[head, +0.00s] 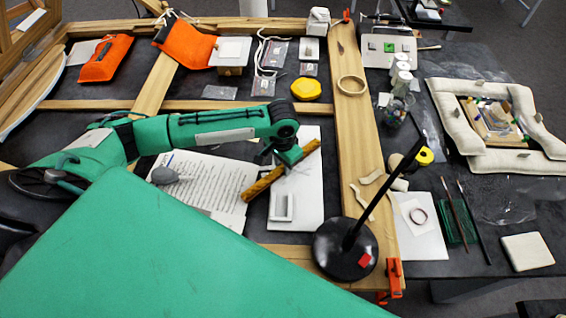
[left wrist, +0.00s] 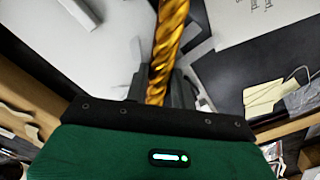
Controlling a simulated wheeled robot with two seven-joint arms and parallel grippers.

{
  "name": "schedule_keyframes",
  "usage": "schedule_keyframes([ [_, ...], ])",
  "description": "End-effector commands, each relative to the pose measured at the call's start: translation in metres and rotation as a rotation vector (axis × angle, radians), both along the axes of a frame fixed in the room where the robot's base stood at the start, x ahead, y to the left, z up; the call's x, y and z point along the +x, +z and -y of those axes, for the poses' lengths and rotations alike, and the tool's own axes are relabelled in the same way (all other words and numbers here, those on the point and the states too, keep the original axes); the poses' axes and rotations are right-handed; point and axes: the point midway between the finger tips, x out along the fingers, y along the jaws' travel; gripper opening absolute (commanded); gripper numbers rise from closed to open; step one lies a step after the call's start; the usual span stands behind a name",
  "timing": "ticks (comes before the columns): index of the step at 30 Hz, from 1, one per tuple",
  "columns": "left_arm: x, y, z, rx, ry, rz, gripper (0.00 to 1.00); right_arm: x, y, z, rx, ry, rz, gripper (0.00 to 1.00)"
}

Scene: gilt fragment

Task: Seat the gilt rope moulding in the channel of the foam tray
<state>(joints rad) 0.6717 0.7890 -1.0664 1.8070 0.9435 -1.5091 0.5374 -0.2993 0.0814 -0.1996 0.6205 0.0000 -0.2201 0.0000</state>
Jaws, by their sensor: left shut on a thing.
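The gilt rope moulding (head: 262,184) is a twisted golden rod, held at a slant above the table. My left gripper (head: 288,162) is shut on it, nearer its upper right end. In the left wrist view the moulding (left wrist: 169,40) runs up out of the picture from between the fingers of my left gripper (left wrist: 160,88). A small white tray with a recess, which looks like the foam tray (head: 282,218), lies on a white sheet just below the moulding. The two appear apart. A corner of the tray (left wrist: 83,12) shows in the left wrist view. My right gripper is not seen.
A black round lamp base (head: 340,262) with a slanting stem stands right of the tray. A printed sheet (head: 205,178) lies to the left. A wooden beam (head: 352,130) runs along the right, and a yellow round case (head: 306,90) sits behind.

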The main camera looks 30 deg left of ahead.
Motion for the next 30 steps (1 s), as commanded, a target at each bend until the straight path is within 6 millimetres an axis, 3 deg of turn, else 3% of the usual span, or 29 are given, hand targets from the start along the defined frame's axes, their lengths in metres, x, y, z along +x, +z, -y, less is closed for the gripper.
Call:
schedule_keyframes([
  [5, 0.000, -0.002, 0.000, -0.001, 0.000, -0.001, 0.01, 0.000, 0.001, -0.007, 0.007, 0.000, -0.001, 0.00],
  [6, 0.000, -0.002, 0.000, -0.001, 0.000, 0.000, 0.31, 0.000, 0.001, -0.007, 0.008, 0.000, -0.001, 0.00],
  [9, 0.000, -0.002, 0.000, -0.001, 0.000, 0.000, 0.47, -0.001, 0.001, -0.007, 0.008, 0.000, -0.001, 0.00],
  [20, 0.000, 0.003, 0.000, -0.001, 0.000, 0.002, 0.47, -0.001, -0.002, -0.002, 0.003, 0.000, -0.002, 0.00],
  [23, 0.000, 0.015, 0.000, -0.002, 0.000, 0.002, 0.47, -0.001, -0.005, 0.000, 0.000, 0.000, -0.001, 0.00],
  [30, 0.000, 0.067, 0.000, -0.002, 0.000, 0.005, 0.47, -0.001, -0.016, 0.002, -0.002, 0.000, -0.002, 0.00],
])
